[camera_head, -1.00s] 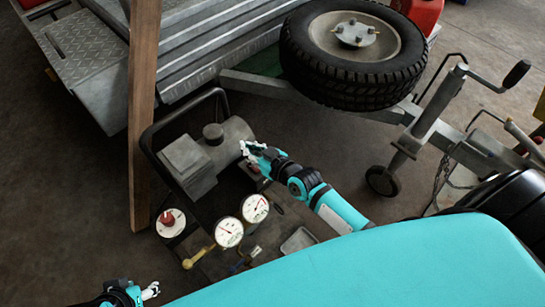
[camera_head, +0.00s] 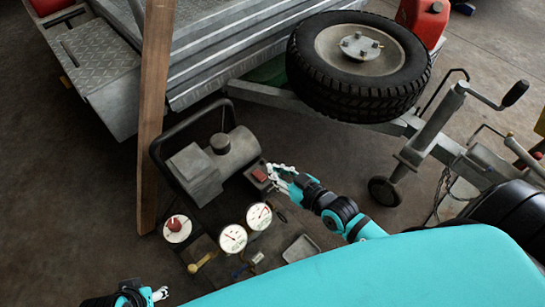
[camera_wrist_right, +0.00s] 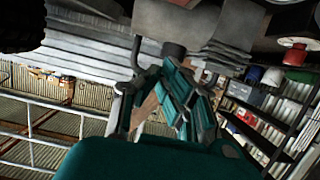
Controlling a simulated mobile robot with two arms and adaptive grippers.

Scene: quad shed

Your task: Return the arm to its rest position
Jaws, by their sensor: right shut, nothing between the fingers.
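My right gripper (camera_head: 274,172) has pale fingertips and a teal and black arm. It is shut and empty, beside a small box with a red switch (camera_head: 259,175) at the right of the compressor (camera_head: 212,160). I cannot tell whether the fingertips touch the box. The right wrist view shows my teal gripper parts up close, tilted. My left gripper (camera_head: 160,293) shows only its pale tip at the bottom left edge, and its opening cannot be made out.
The compressor has a black frame, two white gauges (camera_head: 233,238) and a red knob (camera_head: 177,227). A wooden post (camera_head: 153,120) stands left of it. The trailer carries a spare tyre (camera_head: 358,100). A jack stand (camera_head: 425,130) is right of my right arm. A shelf shows in the wrist view (camera_wrist_right: 270,125).

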